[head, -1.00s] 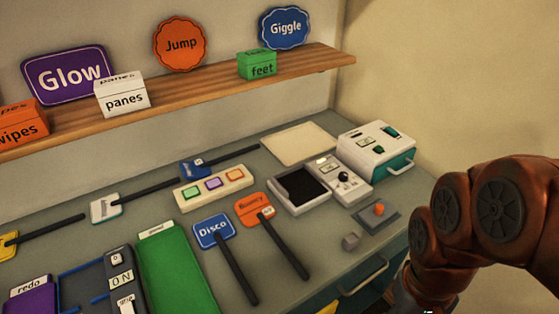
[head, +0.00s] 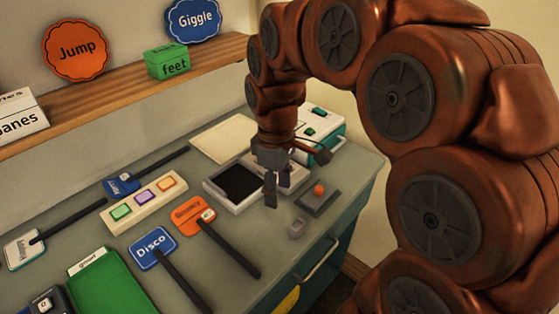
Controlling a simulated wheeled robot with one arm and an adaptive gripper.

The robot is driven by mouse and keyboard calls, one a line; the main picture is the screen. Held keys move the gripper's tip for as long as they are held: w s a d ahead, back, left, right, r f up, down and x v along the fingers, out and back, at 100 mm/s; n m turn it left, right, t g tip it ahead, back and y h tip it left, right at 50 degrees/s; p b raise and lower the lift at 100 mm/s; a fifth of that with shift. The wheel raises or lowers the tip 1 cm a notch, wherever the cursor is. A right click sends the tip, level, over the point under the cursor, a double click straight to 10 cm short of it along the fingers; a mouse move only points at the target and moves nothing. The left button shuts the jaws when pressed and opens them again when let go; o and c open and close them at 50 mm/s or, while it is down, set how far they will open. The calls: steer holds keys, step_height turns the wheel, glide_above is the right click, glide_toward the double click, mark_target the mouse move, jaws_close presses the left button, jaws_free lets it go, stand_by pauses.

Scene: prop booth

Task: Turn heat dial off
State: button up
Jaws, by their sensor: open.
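The pale control panel (head: 298,174) beside a dark-centred tray (head: 232,183) stands toward the back right of the table. Its black dial is hidden behind my gripper now. My gripper (head: 278,188) points down over this panel, fingers apart, with nothing seen between them. I cannot tell whether a finger touches the dial or which way the dial points.
A white and teal box (head: 322,128) stands just behind my gripper. An orange knob on a grey plate (head: 317,203) and a small grey block (head: 297,228) are in front. Disco (head: 152,248) and orange (head: 195,215) paddles lie to the left.

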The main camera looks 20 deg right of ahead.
steer(key=w+d+f+n, duration=0.1)
steer(key=w+d+n, duration=0.1)
steer(key=w, duration=0.4)
steer(key=w+d+f+n, duration=0.1)
steer(key=w+d+n, duration=0.2)
steer(key=w, duration=0.3)
steer(key=w+d+f+n+b, duration=0.1)
steer(key=w+d+n, duration=0.1)
steer(key=w+d, duration=0.2)
steer(key=shift+w+d+f+t, duration=0.1)
steer(key=shift+w+t, duration=0.1)
steer(key=shift+w, duration=0.6)
steer(key=shift+w+d+f+t, duration=0.1)
steer(key=shift+w+t, duration=0.1)
steer(key=shift+w, duration=0.6)
steer(key=shift+f+p, duration=0.85)
steer(key=shift+f, duration=2.95)
